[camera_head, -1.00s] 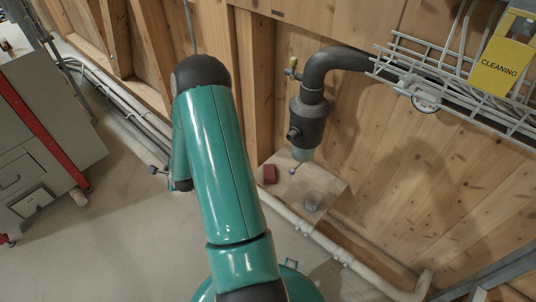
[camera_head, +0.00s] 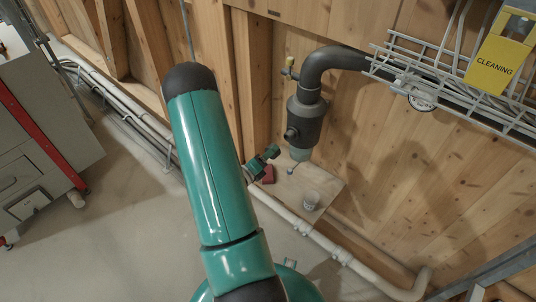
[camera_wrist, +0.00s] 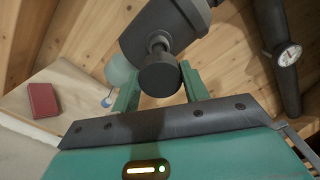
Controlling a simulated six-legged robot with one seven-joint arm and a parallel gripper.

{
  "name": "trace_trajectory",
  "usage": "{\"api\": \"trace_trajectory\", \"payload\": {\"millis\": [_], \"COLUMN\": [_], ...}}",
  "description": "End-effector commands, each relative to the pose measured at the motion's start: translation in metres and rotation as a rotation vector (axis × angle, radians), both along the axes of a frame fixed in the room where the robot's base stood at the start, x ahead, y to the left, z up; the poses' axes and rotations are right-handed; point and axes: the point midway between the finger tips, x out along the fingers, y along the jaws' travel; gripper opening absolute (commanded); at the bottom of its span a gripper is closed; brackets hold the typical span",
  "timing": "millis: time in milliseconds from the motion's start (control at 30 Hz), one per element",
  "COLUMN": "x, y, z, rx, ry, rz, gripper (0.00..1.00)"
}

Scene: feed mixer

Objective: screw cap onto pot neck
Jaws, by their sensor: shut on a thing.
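The grey pot (camera_head: 308,115) hangs from a dark bent pipe against the wooden wall, and its short dark neck (camera_head: 291,134) sticks out to the left. My gripper (camera_head: 272,153) is just below and left of that neck. In the wrist view the two green fingers of my gripper (camera_wrist: 158,85) are shut on a dark round cap (camera_wrist: 160,76). The cap is seen from behind, in front of the neck (camera_wrist: 158,40) and the pot (camera_wrist: 165,25). It covers part of the neck, so I cannot tell whether they touch.
A blue-knobbed lever (camera_head: 291,171) hangs beneath the pot. A wire tray (camera_head: 450,85) with a yellow sign (camera_head: 497,55) is at the upper right.

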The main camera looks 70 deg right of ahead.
Motion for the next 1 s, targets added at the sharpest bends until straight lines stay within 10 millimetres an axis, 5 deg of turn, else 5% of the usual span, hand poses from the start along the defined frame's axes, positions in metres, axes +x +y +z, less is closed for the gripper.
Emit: {"api": "trace_trajectory", "payload": {"millis": [333, 1000], "x": [0.004, -0.018], "y": [0.002, -0.047], "z": [0.000, 0.000], "rx": [-0.003, -0.002], "ry": [0.006, 0.005], "rz": [0.007, 0.006], "gripper": [0.23, 0.23]}}
